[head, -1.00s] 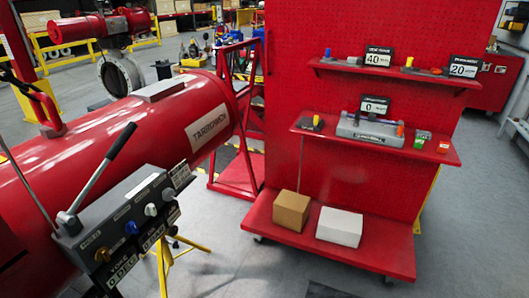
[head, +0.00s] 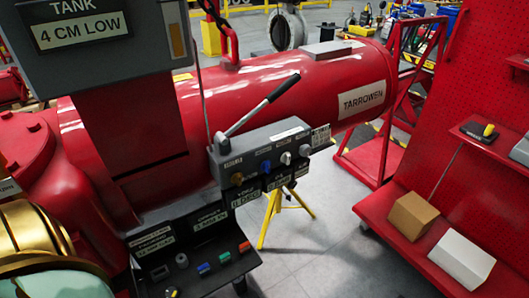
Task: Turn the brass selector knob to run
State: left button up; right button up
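The brass knob (head: 237,179) is the leftmost in a row on the front of a grey control box (head: 265,150). To its right on the same face are a blue knob (head: 265,167) and two pale knobs, one of them grey-white (head: 286,158) and one at the right end (head: 305,150). Small label plates sit above and below the row, but their words are too small to read surely. I cannot tell which position the brass knob points to. Neither of my grippers shows in the head view.
A black-handled lever (head: 262,107) rises from the box. A red cylinder (head: 290,85) lies behind it. Below left, a dark panel (head: 195,255) carries coloured buttons. A grey sign (head: 95,40) reads "TANK 4 CM LOW". A red shelf unit (head: 385,238) stands right, with grey floor between.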

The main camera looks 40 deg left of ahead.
aim_at(236, 177)
jog(key=u, duration=1.35)
